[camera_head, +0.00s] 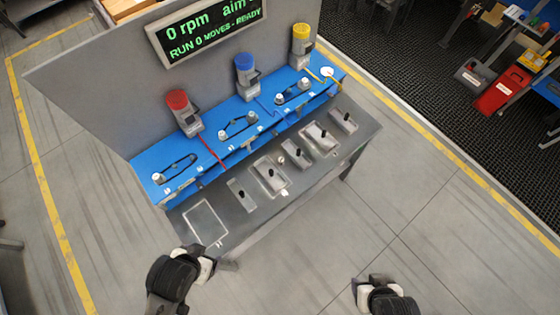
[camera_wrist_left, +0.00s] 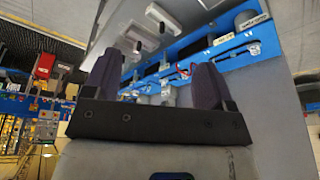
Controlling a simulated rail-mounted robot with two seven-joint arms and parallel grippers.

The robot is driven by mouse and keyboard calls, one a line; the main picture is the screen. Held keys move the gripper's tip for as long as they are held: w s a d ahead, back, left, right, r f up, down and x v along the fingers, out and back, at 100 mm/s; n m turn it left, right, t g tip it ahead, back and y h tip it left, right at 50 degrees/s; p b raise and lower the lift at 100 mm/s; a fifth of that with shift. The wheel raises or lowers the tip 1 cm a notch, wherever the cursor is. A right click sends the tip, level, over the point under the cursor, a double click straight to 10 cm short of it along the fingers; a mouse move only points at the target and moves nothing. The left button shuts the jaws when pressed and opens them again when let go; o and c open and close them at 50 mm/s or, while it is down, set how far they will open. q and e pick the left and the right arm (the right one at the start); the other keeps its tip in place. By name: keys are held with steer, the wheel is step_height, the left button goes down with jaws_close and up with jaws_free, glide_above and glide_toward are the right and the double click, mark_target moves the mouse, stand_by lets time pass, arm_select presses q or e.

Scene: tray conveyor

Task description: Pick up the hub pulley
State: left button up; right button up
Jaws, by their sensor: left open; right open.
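I cannot tell for sure which part is the hub pulley. Small white and grey round parts, some with dark belts around them, sit along the blue shelf (camera_head: 212,140). A pale disc (camera_head: 327,73) lies at its right end. My left gripper (camera_head: 207,262) is low in the head view, in front of the bench's near left end. In the left wrist view its two dark fingers (camera_wrist_left: 155,80) stand apart with nothing held between them. My right gripper (camera_head: 360,288) is open over the floor at the bottom, apart from the bench.
The grey lower bench (camera_head: 225,212) carries several grey plates with black knobs and an outlined empty rectangle. Red (camera_head: 177,100), blue (camera_head: 244,63) and yellow (camera_head: 301,32) topped units stand against the panel, below a green-lettered display (camera_head: 208,28).

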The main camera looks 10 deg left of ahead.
arm_select(q)
steer(key=shift+c, duration=0.3)
steer(key=c, duration=0.5)
